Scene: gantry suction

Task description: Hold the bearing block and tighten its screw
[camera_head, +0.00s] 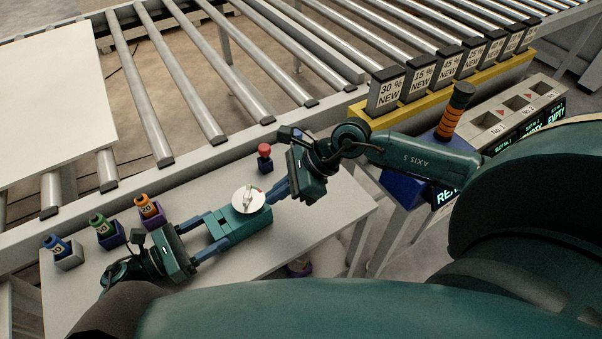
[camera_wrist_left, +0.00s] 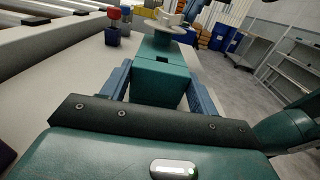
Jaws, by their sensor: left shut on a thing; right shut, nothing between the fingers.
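The bearing block (camera_head: 240,227) is a stepped teal block above the grey table, also in the left wrist view (camera_wrist_left: 160,82). A white round disc with a raised grip (camera_head: 249,198) sits at its far end; it shows in the left wrist view too (camera_wrist_left: 170,27). I cannot make out a separate screw. My left gripper (camera_head: 216,232) is shut on the block, its blue fingers along the two sides. My right gripper (camera_head: 272,194) is shut and empty, its blue fingertips close beside the disc; I cannot tell whether they touch it.
On the table (camera_head: 315,222), a red-knobbed piece stands in a dark blue holder (camera_head: 265,165). Blue (camera_head: 57,246), green (camera_head: 101,226) and orange (camera_head: 148,207) numbered pieces stand in holders at left. A roller conveyor (camera_head: 200,100) runs behind. Labelled blocks on a yellow rail (camera_head: 455,92) stand at right.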

